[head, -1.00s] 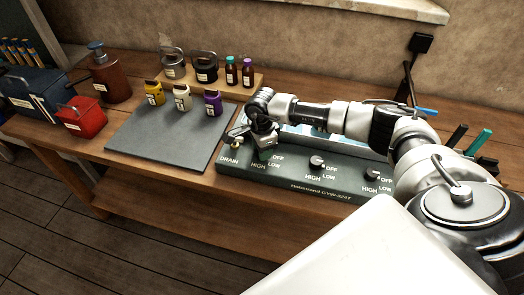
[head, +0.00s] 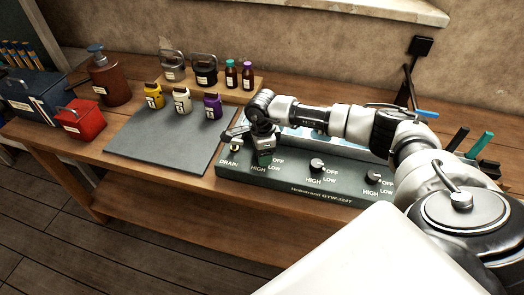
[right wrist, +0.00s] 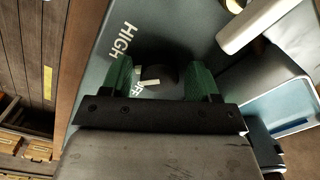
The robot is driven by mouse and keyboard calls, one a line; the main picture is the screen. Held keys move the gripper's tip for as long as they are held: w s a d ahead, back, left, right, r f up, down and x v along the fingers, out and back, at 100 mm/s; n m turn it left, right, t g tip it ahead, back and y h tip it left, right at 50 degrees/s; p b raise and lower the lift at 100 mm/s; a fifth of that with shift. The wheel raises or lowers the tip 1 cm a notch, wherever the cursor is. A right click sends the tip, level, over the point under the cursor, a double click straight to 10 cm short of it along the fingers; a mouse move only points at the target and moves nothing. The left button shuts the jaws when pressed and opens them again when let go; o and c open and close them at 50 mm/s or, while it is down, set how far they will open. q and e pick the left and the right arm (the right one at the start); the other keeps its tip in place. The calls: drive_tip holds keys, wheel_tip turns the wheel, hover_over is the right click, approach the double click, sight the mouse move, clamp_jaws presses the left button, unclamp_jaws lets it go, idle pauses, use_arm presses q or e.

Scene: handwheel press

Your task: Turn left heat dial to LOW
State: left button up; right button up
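The grey-green appliance panel (head: 290,186) carries several dials with HIGH, LOW and OFF labels. In the head view my right gripper (head: 264,158) is at the left heat dial and hides it. In the right wrist view the dark left dial (right wrist: 160,74) lies between the two green fingers of my right gripper (right wrist: 160,82). The fingers are apart, with gaps on both sides of the dial. A white mark on the dial points toward the partly hidden OFF label. The HIGH label shows clear of the fingers. My left gripper is not in view.
The middle dial (head: 316,164) and right dial (head: 373,176) sit to the right along the panel. A drain knob (head: 234,148) is close on the left. A grey mat (head: 165,148) and several bottles stand further left. My arm crosses above the panel.

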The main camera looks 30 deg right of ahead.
drive_tip(key=shift+r, duration=0.1)
wheel_tip(320, 180, up, 11)
drive_tip(key=b, duration=0.2)
drive_tip(key=shift+f+b, duration=0.2)
drive_tip(key=shift+b, duration=0.1)
idle(0.5)
